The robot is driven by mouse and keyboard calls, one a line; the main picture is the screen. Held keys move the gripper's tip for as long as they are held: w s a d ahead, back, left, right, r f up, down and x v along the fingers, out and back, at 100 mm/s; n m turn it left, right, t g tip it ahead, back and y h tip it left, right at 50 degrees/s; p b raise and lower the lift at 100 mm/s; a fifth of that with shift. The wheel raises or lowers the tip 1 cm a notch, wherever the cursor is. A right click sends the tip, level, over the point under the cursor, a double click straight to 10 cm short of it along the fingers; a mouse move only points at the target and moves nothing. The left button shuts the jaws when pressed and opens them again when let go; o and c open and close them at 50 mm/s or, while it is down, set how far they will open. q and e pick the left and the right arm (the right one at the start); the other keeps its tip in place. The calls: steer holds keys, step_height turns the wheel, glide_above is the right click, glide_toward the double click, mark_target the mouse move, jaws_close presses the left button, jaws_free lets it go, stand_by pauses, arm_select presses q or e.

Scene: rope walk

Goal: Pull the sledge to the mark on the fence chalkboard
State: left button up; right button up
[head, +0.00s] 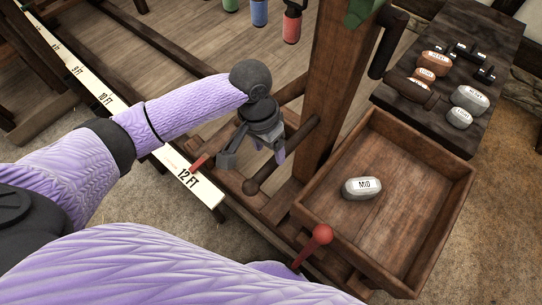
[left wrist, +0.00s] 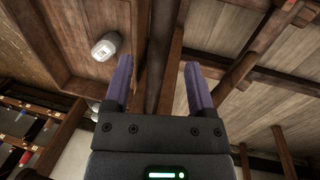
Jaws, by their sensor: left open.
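The wooden sledge carries an open tray (head: 449,205) with a grey weight marked MID (head: 362,188) in it; the weight also shows in the left wrist view (left wrist: 105,46). A wooden bar with a round end (head: 250,187) crosses in front of the thick post. My left gripper (head: 268,152) is open and empty near this bar, left of the post. Its purple fingers are spread in the left wrist view (left wrist: 158,72), with timber behind them. A red pointer (head: 199,163) is by the 12 FT label of the white scale (head: 200,188). No chalkboard can be made out. My right gripper is out of view.
A red-knobbed lever (head: 321,236) stands at the tray's near corner. A dark bench (head: 460,85) at upper right holds several weights. The thick wooden post (head: 338,85) rises right beside my left gripper. Coloured hanging bobs (head: 291,27) are at the top.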

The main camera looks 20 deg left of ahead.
mark_target(271, 161)
arm_select(q)
steer(key=f, duration=0.1)
steer(key=f+b, duration=0.1)
steer(key=f, duration=0.1)
steer(key=shift+s+d+f, duration=0.1)
steer(key=shift+d+f, duration=0.15)
steer(key=shift+f, duration=0.15)
steer(key=shift+d+f+b, duration=0.1)
steer(key=shift+f+b, duration=0.15)
steer(key=shift+b, duration=0.05)
steer(key=c, duration=0.9)
jaws_close()
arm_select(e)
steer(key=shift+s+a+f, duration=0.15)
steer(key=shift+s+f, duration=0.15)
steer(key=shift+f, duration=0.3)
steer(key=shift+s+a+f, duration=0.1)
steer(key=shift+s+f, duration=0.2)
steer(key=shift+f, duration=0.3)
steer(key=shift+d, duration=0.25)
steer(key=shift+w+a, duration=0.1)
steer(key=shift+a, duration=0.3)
